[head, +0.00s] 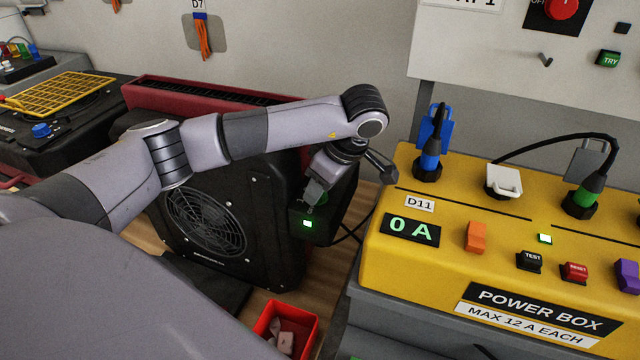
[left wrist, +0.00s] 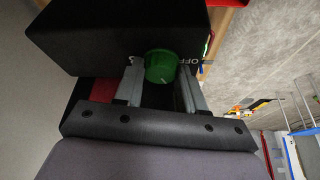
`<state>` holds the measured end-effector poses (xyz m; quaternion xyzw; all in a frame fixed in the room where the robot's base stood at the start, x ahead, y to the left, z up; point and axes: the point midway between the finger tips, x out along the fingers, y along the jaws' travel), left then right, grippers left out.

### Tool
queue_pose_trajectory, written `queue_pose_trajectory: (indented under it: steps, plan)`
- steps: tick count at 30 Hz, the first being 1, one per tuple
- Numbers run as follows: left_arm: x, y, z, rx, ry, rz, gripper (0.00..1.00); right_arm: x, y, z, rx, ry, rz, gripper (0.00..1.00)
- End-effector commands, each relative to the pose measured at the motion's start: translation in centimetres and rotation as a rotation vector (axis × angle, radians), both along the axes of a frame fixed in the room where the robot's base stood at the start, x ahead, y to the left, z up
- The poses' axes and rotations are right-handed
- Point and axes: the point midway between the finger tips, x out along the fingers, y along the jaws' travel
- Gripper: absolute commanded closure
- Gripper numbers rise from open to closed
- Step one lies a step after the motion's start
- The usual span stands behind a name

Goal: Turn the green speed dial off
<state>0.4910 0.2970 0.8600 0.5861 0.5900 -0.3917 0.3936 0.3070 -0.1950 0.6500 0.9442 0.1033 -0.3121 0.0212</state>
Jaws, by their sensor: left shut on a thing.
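The green speed dial (left wrist: 160,67) sits on a black box (left wrist: 125,32) in the left wrist view, beside a white OFF mark (left wrist: 191,61). My left gripper (left wrist: 159,78) has one finger on each side of the dial and is shut on it. In the head view, my left gripper (head: 316,192) reaches down to the small black control box (head: 310,229) on the side of the black fan unit (head: 240,220). The dial is mostly hidden there by the gripper. My right gripper is not in view.
The yellow power box (head: 400,270) stands on the right, with plugs, switches and a display reading 0 A (head: 411,231). A red bin (head: 262,322) with small pieces stands in front of the fan unit. A yellow grid (head: 62,92) lies at the left. A grey wall is behind.

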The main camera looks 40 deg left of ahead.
Motion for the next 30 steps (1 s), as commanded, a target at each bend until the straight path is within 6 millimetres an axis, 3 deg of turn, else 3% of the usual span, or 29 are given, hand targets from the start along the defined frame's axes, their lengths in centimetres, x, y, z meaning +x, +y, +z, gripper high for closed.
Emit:
queue_pose_trajectory:
  steps: [30]
  plan:
    - [0.6,0.3,0.2,0.001,0.0,0.932,0.91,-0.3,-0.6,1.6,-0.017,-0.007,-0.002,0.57]
